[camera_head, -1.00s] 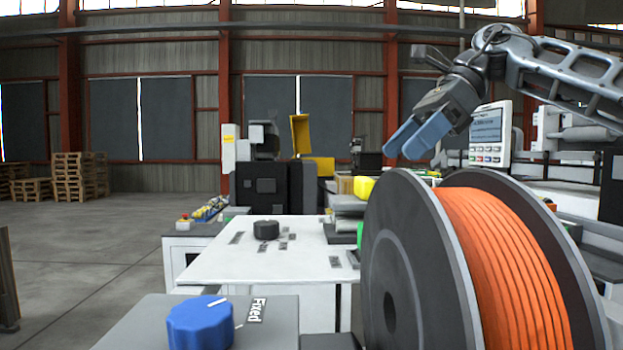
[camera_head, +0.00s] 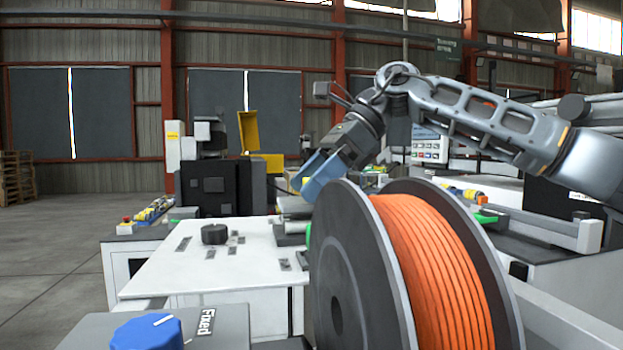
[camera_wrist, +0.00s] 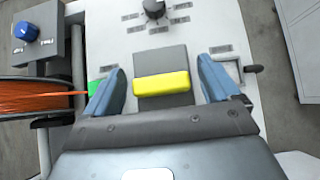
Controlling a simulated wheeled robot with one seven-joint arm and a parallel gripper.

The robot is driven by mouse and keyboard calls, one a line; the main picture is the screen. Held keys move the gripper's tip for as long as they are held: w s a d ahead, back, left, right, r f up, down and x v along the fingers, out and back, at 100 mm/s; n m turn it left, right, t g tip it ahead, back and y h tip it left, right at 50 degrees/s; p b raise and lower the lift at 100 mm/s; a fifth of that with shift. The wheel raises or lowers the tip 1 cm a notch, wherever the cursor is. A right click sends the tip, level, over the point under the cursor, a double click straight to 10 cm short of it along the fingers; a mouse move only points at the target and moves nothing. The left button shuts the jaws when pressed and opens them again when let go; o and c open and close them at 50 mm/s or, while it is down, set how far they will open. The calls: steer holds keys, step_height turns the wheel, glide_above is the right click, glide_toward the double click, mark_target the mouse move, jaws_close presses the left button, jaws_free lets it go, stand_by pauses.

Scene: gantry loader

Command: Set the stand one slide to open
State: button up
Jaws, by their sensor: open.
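My gripper (camera_head: 318,176) has two blue fingers, open, above and behind the orange cable spool in the head view. In the wrist view my gripper (camera_wrist: 160,68) spans a yellow bar (camera_wrist: 161,83) on a grey plate (camera_wrist: 160,59) on the white table top (camera_wrist: 113,40). The bar lies between the fingers in the picture; contact cannot be told. A dark handle (camera_wrist: 254,69) sticks out beside a pale frame (camera_wrist: 226,68) to the right of the fingers. The labels are too small to read, so I cannot tell which part is the stand one slide.
A cable spool (camera_head: 345,270) stands in front, its orange cable (camera_wrist: 40,94) left of the fingers in the wrist view. A black knob (camera_head: 215,234) sits on the table. A blue knob (camera_head: 147,332) is on a grey box at front left. Open floor lies far left.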

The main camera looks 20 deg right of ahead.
steer(key=c, duration=1.3)
steer(key=d, duration=0.2)
steer(key=s+d, duration=0.1)
steer(key=d, duration=0.2)
steer(key=shift+d+b, duration=0.1)
steer(key=shift+b, duration=0.3)
steer(key=shift+c, duration=0.8)
steer(key=o, duration=1.5)
steer(key=shift+d, duration=0.15)
steer(key=shift+c, duration=0.2)
steer(key=v, duration=0.7)
steer(key=shift+d+r+b, duration=0.25)
steer(key=shift+d+b, duration=0.05)
steer(key=shift+b, duration=0.15)
